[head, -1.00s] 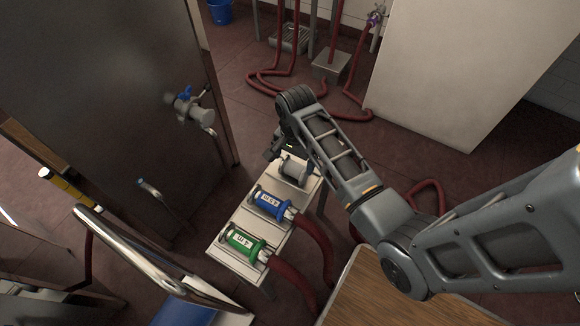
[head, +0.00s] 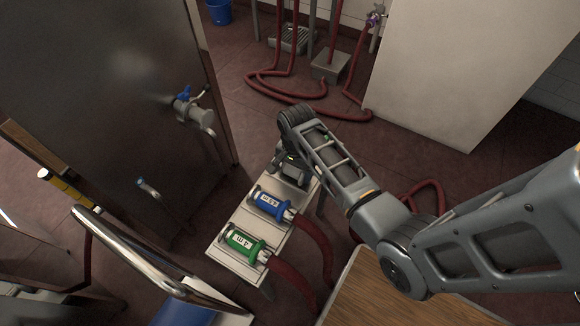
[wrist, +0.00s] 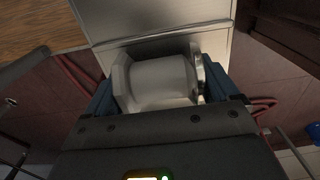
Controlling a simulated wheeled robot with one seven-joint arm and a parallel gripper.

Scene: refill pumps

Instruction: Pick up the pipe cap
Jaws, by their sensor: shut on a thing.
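The pipe cap (wrist: 160,82) is a pale grey-white cylinder with wider rims at its ends. It lies on its side across the wrist view. My gripper (wrist: 158,100) has its blue-grey fingers on both ends of the cap and is shut on it. In the head view my gripper (head: 292,170) is low over the far end of the narrow white bench (head: 228,262). The cap is mostly hidden there behind my gripper and wrist. I cannot tell whether the cap still touches the bench.
A blue-banded coupling (head: 268,203) and a green-banded coupling (head: 243,243) lie on the bench near my gripper, with red hoses (head: 318,245) running off right. A dark panel with a valve (head: 190,108) stands left. A wooden tabletop (head: 385,300) is at front right.

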